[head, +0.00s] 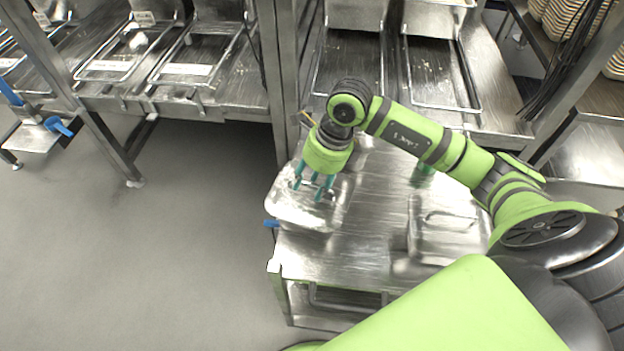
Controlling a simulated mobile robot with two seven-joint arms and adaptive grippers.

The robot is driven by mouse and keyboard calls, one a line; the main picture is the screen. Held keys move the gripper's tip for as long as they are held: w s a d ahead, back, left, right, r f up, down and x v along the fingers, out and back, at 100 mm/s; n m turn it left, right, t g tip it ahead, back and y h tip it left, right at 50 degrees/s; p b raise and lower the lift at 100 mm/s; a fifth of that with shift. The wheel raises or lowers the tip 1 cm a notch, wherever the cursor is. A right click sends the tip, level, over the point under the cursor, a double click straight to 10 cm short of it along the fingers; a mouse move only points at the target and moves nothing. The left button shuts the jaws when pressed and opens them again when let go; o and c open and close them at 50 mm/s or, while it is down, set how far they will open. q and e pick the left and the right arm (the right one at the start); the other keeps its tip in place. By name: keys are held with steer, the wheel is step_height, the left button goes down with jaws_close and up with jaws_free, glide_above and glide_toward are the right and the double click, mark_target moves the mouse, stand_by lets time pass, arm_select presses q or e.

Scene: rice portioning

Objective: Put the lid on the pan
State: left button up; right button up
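My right gripper (314,185) is over the left part of the steel table, with its teal fingers pointing down and spread apart. Below it is a shiny rectangular steel piece (298,212) with rounded corners near the table's left edge; the gripper partly hides it. I cannot tell whether the fingertips touch it. A second rectangular steel piece (428,246) with a raised rim or handle shape sits on the right of the table, partly behind my arm. Glare keeps me from telling for sure which is the pan and which the lid. My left gripper is not in view.
The steel table (350,256) is clear between the two pieces. A small blue item (271,223) is at its left edge. Steel counters with wire racks (440,75) stand behind, with an upright post (277,80) near the table. Stacked plates (575,25) are at the upper right.

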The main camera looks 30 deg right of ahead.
steer(key=v, duration=1.2)
steer(key=shift+s, duration=0.1)
